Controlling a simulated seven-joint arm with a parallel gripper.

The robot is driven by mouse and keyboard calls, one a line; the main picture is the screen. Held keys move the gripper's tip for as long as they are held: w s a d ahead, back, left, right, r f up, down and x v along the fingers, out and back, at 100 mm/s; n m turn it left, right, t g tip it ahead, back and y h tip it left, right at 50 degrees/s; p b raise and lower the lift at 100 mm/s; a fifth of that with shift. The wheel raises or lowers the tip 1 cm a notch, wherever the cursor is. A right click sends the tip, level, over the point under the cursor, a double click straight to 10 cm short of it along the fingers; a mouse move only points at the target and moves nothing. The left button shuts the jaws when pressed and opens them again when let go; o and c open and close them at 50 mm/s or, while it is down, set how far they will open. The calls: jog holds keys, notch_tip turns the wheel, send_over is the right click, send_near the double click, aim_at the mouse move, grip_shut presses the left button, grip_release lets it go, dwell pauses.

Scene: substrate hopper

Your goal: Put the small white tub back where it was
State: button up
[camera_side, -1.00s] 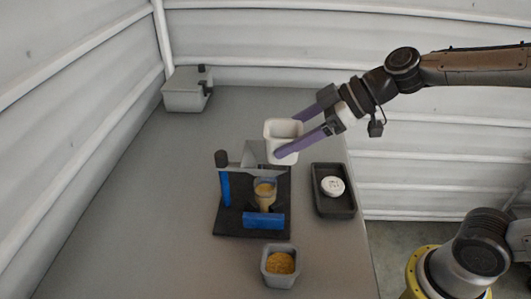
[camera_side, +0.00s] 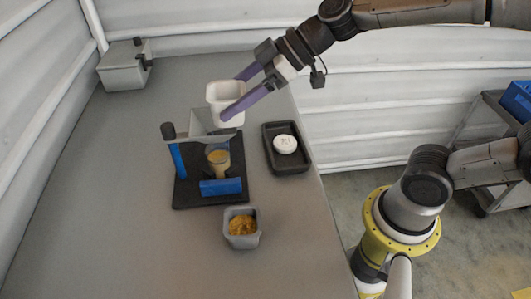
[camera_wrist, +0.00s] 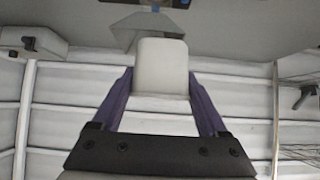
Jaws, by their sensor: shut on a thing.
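The small white tub (camera_side: 222,92) is held in the air above and behind the grey hopper (camera_side: 200,122) in the side view. My gripper (camera_side: 231,92) is shut on it, with one purple finger on each side. The tub looks about upright; its inside cannot be made out. In the wrist view the tub (camera_wrist: 162,66) sits between my fingertips, with the hopper (camera_wrist: 140,30) partly hidden behind it. The hopper stands on a black base (camera_side: 185,202) with blue parts, above a clear cup (camera_side: 218,160) holding tan material.
A black tray (camera_side: 272,133) with a round white item (camera_side: 285,144) lies right of the hopper. A grey tub (camera_side: 241,240) of golden grain stands in front. A lidded grey box (camera_side: 122,70) is at the back left. The table's left side is clear.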

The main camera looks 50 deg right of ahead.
notch_tip(320, 180, up, 5)
jog(key=shift+s+r, duration=0.15)
jog(key=s+d, duration=0.3)
jog(key=s, duration=1.1)
jog(key=shift+w+a+f, duration=0.15)
jog(key=shift+f, duration=5.75)
jog(key=shift+w+a+f, duration=0.1)
jog(key=shift+f, duration=5.8)
jog(key=shift+f, duration=0.15)
jog(key=o, duration=1.1)
